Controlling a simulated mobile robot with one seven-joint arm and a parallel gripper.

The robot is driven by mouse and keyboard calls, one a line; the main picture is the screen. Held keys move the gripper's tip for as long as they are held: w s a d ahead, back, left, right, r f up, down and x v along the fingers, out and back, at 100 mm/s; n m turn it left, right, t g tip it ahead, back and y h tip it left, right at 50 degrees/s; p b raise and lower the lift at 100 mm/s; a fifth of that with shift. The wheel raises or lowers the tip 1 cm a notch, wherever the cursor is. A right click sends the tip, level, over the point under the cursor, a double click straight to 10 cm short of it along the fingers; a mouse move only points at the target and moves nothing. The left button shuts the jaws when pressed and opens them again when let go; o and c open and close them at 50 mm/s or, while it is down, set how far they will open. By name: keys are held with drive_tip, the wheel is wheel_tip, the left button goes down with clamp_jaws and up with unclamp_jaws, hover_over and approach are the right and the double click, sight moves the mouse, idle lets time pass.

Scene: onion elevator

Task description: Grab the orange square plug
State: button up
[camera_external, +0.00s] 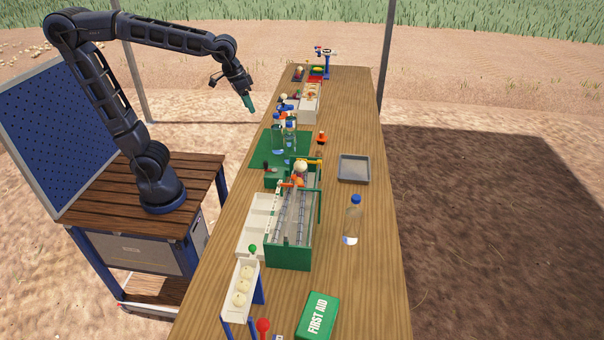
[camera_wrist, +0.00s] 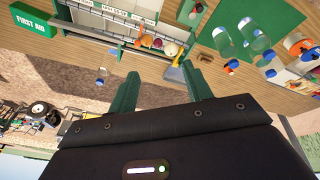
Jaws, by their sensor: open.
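I cannot tell for sure which orange part is the square plug. A small orange-red piece (camera_external: 322,137) stands on the table right of the green mat (camera_external: 268,150). Another orange piece (camera_external: 290,183) sits at the far end of the green-framed machine (camera_external: 290,255), next to an onion (camera_external: 300,168). In the wrist view an orange part (camera_wrist: 297,43) shows at the right, and a smaller orange one (camera_wrist: 147,41) beside the onions. My gripper (camera_external: 249,103) is raised at the table's left edge, apart from these. Its green fingers (camera_wrist: 163,88) are open and empty in the wrist view.
Clear bottles (camera_external: 285,135) stand on the mat. A green first aid box (camera_external: 318,316) lies near the front. More small items crowd the far end.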

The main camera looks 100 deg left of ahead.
drive_tip(key=w+a+f+n+g, duration=0.15)
drive_tip(key=w+a+n, duration=0.35)
drive_tip(key=w+a, duration=0.75)
drive_tip(key=n+g, duration=0.2)
drive_tip(key=n, duration=0.9)
hover_over(322, 132)
wheel_tip(322, 132, down, 29)
drive_tip(key=shift+h, duration=0.3)
drive_tip(key=f, duration=0.5)
drive_tip(key=shift+s+a, duration=0.15)
drive_tip(key=shift+s, duration=0.2)
drive_tip(key=shift+w+d+f, duration=0.1)
drive_tip(key=shift+w+f, duration=0.05)
drive_tip(key=shift+f, duration=1.15)
drive_tip(key=shift+w+d+f, duration=0.1)
drive_tip(key=shift+w+f, duration=0.05)
drive_tip(key=shift+f, duration=1.1)
drive_tip(key=c, duration=1.1)
